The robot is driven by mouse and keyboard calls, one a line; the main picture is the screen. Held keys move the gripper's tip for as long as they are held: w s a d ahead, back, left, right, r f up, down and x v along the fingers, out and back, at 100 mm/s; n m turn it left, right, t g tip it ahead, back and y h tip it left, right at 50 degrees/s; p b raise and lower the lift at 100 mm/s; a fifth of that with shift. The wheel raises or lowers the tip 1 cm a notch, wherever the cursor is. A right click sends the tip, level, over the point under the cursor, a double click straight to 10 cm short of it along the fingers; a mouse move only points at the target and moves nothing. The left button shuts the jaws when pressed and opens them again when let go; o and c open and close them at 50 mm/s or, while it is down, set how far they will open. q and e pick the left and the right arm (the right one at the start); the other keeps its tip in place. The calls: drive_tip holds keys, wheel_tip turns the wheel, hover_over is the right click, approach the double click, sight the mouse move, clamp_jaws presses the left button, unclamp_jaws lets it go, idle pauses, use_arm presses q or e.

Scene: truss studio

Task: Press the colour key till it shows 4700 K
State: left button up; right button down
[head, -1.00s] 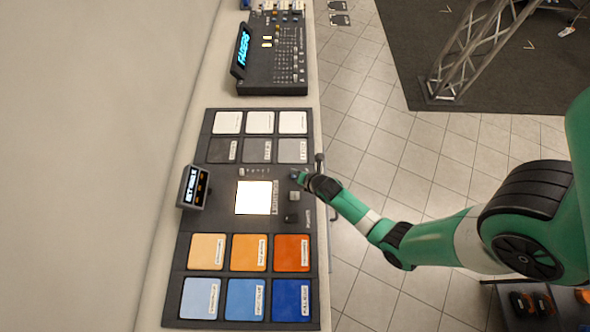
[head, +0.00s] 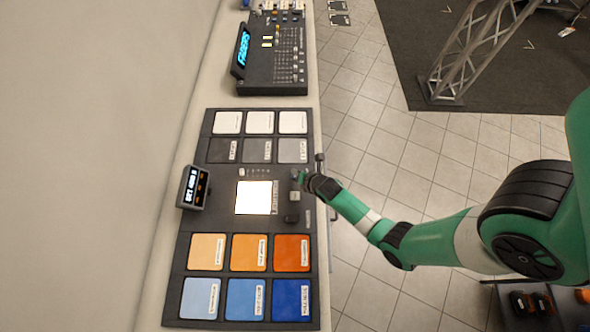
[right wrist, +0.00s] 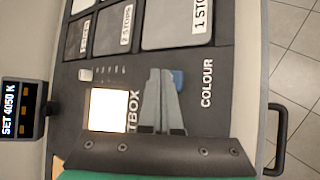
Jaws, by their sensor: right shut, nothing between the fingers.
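The colour key (right wrist: 178,79) is a small blue key beside the word COLOUR on the dark lightbox panel, partly covered by my fingers in the right wrist view. My right gripper (right wrist: 164,76) is shut and empty, its fingertips at or just over this key; I cannot tell whether they touch it. In the head view my right gripper (head: 298,177) reaches in from the right over the panel's right edge. The small tilted display (right wrist: 21,108) reads SET 4050 K; it also stands at the panel's left in the head view (head: 193,187). My left gripper is out of view.
A lit white square (head: 253,197) lies left of my gripper. Two small keys, one grey (head: 294,196) and one black (head: 291,218), sit nearby. Grey, white, orange and blue tiles fill the panel's ends. A fader desk (head: 275,60) stands beyond. A bar handle (right wrist: 285,140) runs along the counter edge.

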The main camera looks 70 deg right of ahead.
drive_tip(key=shift+f+b, duration=0.35)
drive_tip(key=shift+f, duration=0.05)
drive_tip(key=shift+f+b, duration=0.3)
drive_tip(key=shift+f, duration=0.15)
idle(0.7)
drive_tip(key=shift+r, duration=0.1)
drive_tip(key=shift+r+p, duration=0.8)
drive_tip(key=shift+p, duration=0.1)
wheel_tip(320, 180, up, 5)
drive_tip(key=p, duration=0.5)
